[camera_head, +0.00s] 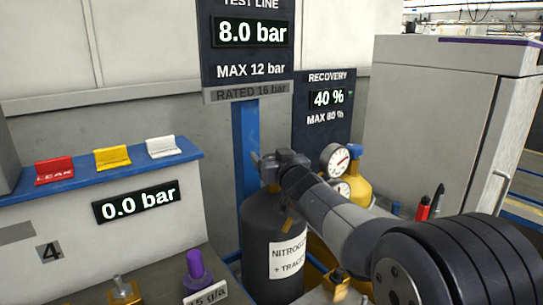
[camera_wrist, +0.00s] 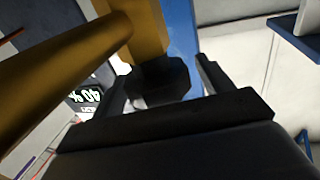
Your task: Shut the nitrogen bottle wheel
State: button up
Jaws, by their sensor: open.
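The dark grey nitrogen bottle (camera_head: 262,232), labelled "NITROGEN + TRACER", stands upright below centre in the head view. My gripper (camera_head: 263,168) is over its top, with its fingers toward the left; it hides the bottle's valve there. In the wrist view my gripper (camera_wrist: 162,68) is open, one finger on each side of a dark faceted knob (camera_wrist: 165,80), which looks like the bottle's wheel. A brass-coloured body (camera_wrist: 145,25) adjoins the knob. I cannot tell whether the fingers touch the knob.
Two round gauges (camera_head: 336,160) and a yellow bottle (camera_head: 357,178) are right behind my arm. A blue post (camera_head: 246,135) rises behind the bottle, below the 8.0 bar panel (camera_head: 250,33). A shelf (camera_head: 90,178) with red, yellow and white tags is left. A grey cabinet (camera_head: 430,120) stands right.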

jog(key=shift+w+a, duration=0.15)
jog(key=shift+w, duration=0.3)
jog(key=c, duration=1)
